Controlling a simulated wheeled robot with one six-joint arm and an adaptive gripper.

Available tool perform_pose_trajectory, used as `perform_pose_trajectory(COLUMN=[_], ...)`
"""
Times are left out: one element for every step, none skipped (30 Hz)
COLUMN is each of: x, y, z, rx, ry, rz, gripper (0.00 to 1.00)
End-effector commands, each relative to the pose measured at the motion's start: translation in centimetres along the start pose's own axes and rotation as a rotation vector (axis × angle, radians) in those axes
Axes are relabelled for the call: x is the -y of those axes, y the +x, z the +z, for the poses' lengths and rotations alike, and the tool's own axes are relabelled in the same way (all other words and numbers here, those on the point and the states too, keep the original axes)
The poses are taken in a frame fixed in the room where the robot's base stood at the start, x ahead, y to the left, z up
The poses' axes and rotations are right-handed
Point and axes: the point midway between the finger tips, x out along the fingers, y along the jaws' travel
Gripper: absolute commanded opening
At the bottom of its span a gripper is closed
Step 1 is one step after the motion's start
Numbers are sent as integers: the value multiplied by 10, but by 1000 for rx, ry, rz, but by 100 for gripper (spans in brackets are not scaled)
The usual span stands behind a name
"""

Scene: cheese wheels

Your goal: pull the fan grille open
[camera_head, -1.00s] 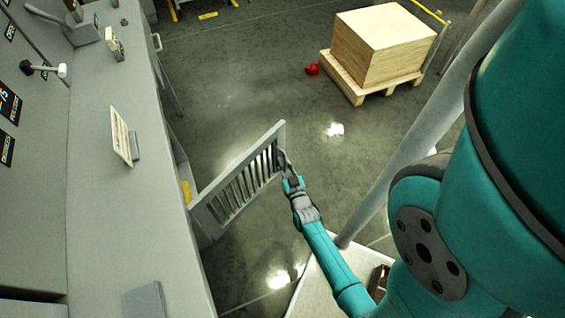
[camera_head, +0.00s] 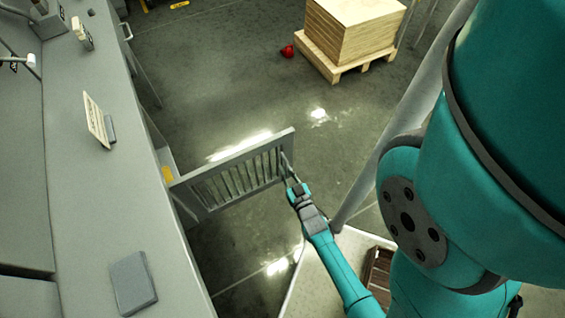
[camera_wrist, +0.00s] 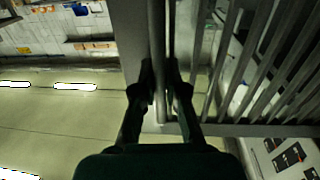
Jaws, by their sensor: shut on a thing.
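The fan grille (camera_head: 235,182) is a grey slatted panel that stands swung out from the side of the grey cabinet on the left. Its hinged edge is at the cabinet and its free edge reaches over the floor. My gripper (camera_head: 290,180) is at the free edge, shut on the grille's handle (camera_head: 285,163). In the wrist view, the fingers of my gripper (camera_wrist: 160,92) close around the upright handle bar (camera_wrist: 158,45), with the grille's slats (camera_wrist: 245,70) to the right. The cabinet opening behind the grille is mostly hidden.
The grey cabinet (camera_head: 105,190) runs along the left, with a small sign (camera_head: 97,120) and a grey box (camera_head: 133,283) on it. A wooden crate (camera_head: 352,30) on a pallet (camera_head: 340,68) stands at the back, beside a red object (camera_head: 287,51). The floor between is clear.

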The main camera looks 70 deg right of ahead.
Motion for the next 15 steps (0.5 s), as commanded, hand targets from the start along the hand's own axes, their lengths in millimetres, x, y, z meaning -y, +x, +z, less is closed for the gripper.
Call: perform_pose_trajectory(x=[1, 1, 1, 1, 1, 1, 1, 1, 1, 1, 1, 1, 1, 2, 2], y=[-3, -4, -6, -7, -8, -8, -8, -8, -9, -9, -8, -8, -8, -8, -8], z=[-1, -1, -1, -1, 0, 0, 0, 0, 0, 0, 0, 0, 0, 0, 0], rx=[-2, -2, -2, -2, -1, -1, -1, -1, -1, -1, -1, -1, -1, -1, -1], ry=[-1, -1, -1, -1, -2, -2, -2, -2, -2, -2, -2, -2, -2, -2, -2], rz=[-1, -1, -1, -1, -1, -1, -1, -1, -1, -1, -1, -2, -2, -2, -2], gripper=[0, 0, 0, 0, 0, 0, 0, 0, 0, 0, 0, 0, 0, 0, 0])
